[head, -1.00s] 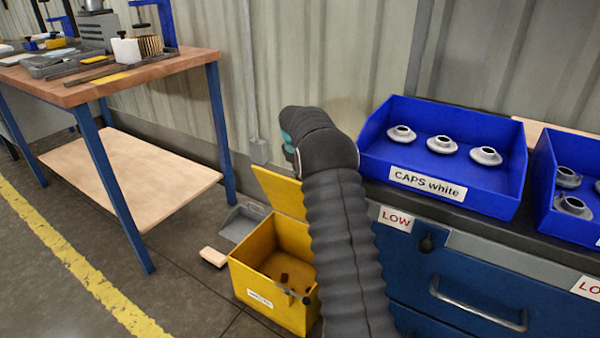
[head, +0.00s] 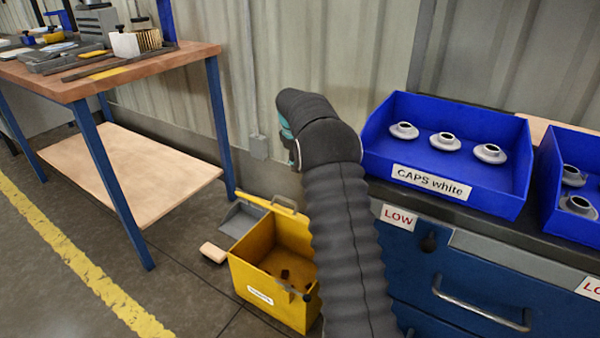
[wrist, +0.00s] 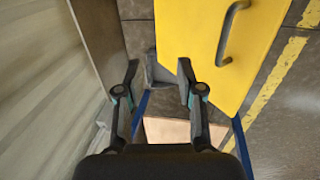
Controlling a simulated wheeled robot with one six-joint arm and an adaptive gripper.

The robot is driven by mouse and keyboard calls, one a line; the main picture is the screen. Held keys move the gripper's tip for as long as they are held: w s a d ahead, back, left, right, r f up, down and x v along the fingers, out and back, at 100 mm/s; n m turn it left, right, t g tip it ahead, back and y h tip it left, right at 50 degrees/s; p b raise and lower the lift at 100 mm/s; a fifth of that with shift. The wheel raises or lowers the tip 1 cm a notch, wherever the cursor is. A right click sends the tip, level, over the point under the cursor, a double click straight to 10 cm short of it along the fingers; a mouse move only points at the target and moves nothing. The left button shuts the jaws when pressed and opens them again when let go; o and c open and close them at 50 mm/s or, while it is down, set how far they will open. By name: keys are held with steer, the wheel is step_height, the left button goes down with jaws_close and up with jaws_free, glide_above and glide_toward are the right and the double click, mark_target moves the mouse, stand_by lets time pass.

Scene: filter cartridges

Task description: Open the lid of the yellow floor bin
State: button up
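The yellow floor bin (head: 285,311) stands on the floor left of the blue cabinet, partly behind my arm. Its top is open, and a few small dark pieces lie inside. The lid (wrist: 190,25) is swung back past upright; in the head view it shows as a thin yellow strip with its handle at the bin's back edge. The lid's dark handle (wrist: 229,33) shows in the wrist view. My gripper (wrist: 158,72) is open and empty, with its fingers beside the lid and apart from the handle.
The blue cabinet (head: 465,290) with the caps tray (head: 480,200) is to the right. A workbench (head: 150,75) stands at left, with clear floor in front.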

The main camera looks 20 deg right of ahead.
steer(key=r, duration=0.3)
steer(key=a+r, duration=0.1)
steer(key=r, duration=0.1)
steer(key=shift+s+r, duration=0.25)
steer(key=shift+s, duration=0.1)
